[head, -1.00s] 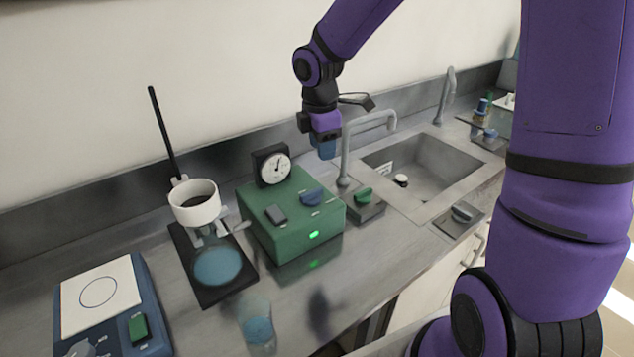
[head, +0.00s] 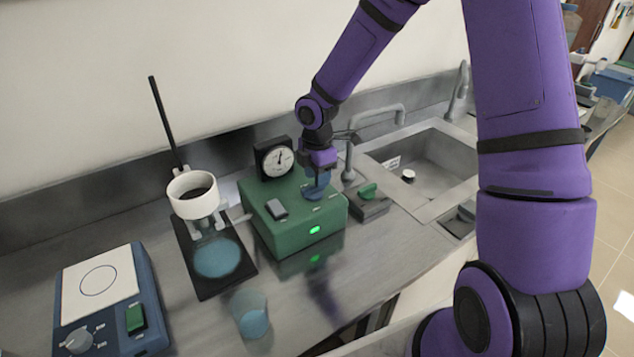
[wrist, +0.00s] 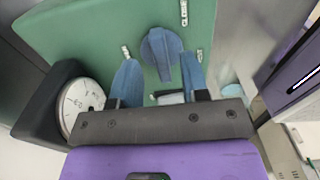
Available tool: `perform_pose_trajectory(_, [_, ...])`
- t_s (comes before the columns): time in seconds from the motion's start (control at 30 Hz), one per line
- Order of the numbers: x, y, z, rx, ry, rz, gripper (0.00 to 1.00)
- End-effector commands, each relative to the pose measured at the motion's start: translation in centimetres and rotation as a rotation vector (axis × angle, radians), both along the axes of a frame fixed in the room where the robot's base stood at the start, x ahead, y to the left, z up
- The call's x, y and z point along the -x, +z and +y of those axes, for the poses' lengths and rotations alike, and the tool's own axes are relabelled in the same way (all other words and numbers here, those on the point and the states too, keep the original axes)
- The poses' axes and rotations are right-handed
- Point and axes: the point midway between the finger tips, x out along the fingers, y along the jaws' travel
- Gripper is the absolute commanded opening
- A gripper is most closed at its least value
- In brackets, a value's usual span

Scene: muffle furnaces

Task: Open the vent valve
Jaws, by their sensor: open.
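The blue vent valve knob (wrist: 161,48) sits on top of the green box (head: 262,212). In the wrist view its raised grip runs nearly up and down the picture, with a "CLOSED" label above and to its right. Smaller labels lie to its left and right. My gripper (wrist: 159,62) is open, with one blue fingertip on each side of the knob's grip and gaps showing between. In the head view my gripper (head: 317,186) points down over the box top and largely hides the knob.
A round dial gauge (head: 280,158) stands at the box's back, close to my gripper. A grey switch (head: 277,208) and a green lamp (head: 315,230) are on the box.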

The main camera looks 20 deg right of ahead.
Motion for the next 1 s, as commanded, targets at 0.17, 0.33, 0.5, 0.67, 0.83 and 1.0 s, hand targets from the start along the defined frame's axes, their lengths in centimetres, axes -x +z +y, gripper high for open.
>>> perform_pose_trajectory(0.17, [0.0, -1.9, 0.0, 0.000, 0.001, 0.000, 0.41])
perform_pose_trajectory(0.33, [0.0, -2.5, 0.0, 0.001, 0.000, 0.000, 0.41])
perform_pose_trajectory(0.5, [0.0, -2.5, 0.0, 0.001, -0.001, 0.000, 0.41])
perform_pose_trajectory(0.67, [0.0, -2.5, 0.0, 0.001, -0.001, 0.000, 0.18])
perform_pose_trajectory(0.83, [0.0, -2.5, 0.0, 0.001, -0.001, -0.001, 0.00])
perform_pose_trajectory(1.0, [0.0, -2.4, 0.0, 0.001, -0.010, -0.001, 0.00])
